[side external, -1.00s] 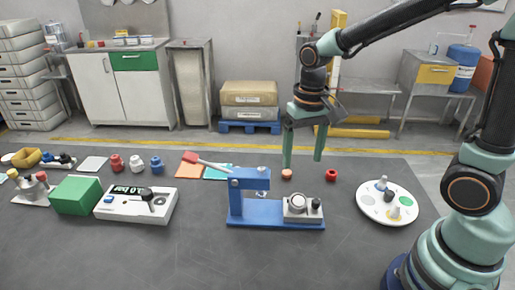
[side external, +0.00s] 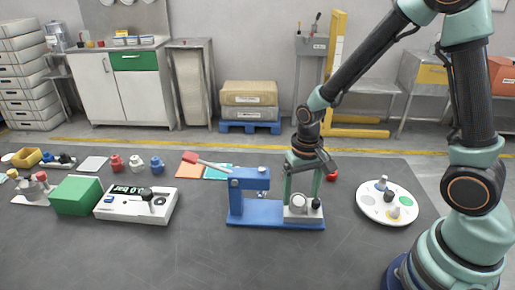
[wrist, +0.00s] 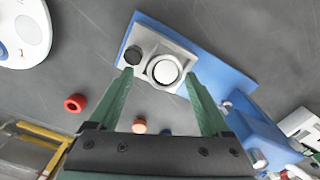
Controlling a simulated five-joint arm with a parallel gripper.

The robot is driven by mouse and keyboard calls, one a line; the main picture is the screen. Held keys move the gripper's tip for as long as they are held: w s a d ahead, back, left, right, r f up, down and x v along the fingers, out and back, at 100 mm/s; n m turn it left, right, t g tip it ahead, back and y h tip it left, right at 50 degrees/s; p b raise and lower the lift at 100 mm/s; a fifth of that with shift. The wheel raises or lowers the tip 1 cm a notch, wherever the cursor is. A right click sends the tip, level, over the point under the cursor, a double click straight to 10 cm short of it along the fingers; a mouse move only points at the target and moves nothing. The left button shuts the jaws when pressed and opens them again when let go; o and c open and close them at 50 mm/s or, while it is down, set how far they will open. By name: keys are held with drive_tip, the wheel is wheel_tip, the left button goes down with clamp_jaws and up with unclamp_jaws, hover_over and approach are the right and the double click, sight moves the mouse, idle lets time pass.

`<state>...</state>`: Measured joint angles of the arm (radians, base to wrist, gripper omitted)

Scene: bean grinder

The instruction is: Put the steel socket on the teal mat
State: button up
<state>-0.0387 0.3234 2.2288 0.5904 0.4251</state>
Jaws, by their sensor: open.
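The steel socket seems to be the round, pale-topped ring (side external: 298,202) on the grey block at the right end of the blue press base. In the wrist view the ring (wrist: 165,70) sits in the middle, beside a black knob. My gripper (side external: 302,196) is open, pointing down over the grey block. In the wrist view its green fingers (wrist: 159,75) are spread, one tip on each side of the ring; I cannot tell whether they touch it.
The blue press (side external: 248,192) stands left of my gripper. A red ring (side external: 331,176) lies behind to the right, and a copper-coloured piece (wrist: 139,126) shows in the wrist view. A white round tray (side external: 371,211) is at right. An orange mat (side external: 186,171) lies beside the teal one.

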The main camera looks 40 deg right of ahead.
drive_tip(key=shift+f, duration=0.65)
drive_tip(key=shift+s, duration=0.15)
clamp_jaws()
drive_tip(key=shift+r, duration=0.1)
wheel_tip(320, 180, up, 19)
drive_tip(key=n, duration=0.4)
hover_over(303, 195)
drive_tip(key=shift+d+f, duration=0.1)
drive_tip(key=shift+f, duration=2.15)
